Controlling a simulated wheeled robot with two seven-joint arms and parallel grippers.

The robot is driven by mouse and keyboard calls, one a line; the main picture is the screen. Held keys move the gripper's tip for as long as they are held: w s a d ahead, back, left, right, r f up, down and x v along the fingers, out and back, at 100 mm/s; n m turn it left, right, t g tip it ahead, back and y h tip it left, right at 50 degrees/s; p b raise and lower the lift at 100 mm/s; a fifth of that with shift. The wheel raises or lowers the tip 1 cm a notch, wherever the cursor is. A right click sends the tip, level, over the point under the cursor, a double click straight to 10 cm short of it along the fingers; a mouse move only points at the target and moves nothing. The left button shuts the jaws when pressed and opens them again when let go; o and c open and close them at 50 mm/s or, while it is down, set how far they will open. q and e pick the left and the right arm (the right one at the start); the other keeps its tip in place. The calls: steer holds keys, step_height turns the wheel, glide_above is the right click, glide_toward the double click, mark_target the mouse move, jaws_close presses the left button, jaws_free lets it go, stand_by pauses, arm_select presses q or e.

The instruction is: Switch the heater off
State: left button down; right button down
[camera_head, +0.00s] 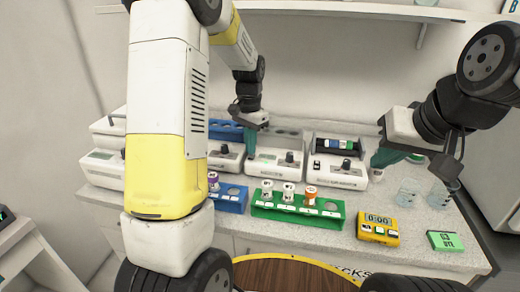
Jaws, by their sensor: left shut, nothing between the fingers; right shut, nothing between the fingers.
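Several white bench devices with dark knobs stand in a row at the back of the counter; I cannot tell by a readable label which is the heater. The middle white device (272,168) has a small green display at its left and a black knob (291,157) at its right. My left gripper (250,142) is shut and empty, its teal fingers pointing down in front of the middle device's upper left part; I cannot tell if they touch it. My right gripper (379,162) is shut and empty, beside the right end of the tube agitator (340,175).
A green rack (300,212) with several capped tubes and a blue rack (232,198) stand in front. A yellow timer (377,228), a green box (445,241) and glass beakers (408,192) are at the right. A shelf (345,9) runs above.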

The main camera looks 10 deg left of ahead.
arm_select(q)
steer(key=shift+f, duration=0.95)
stand_by(0.6)
steer(key=shift+r, duration=3.5)
steer(key=s+r+n+t+h, duration=0.1)
steer(key=s+r+n+t, duration=0.2)
steer(key=s+r, duration=0.8)
steer(key=s+d+n+t+h, duration=0.1)
steer(key=s+d+n+t, duration=0.1)
steer(key=s, duration=1.1)
steer(key=shift+s+n+t, duration=0.15)
steer(key=shift+n+t, duration=0.25)
steer(key=shift+t, duration=0.2)
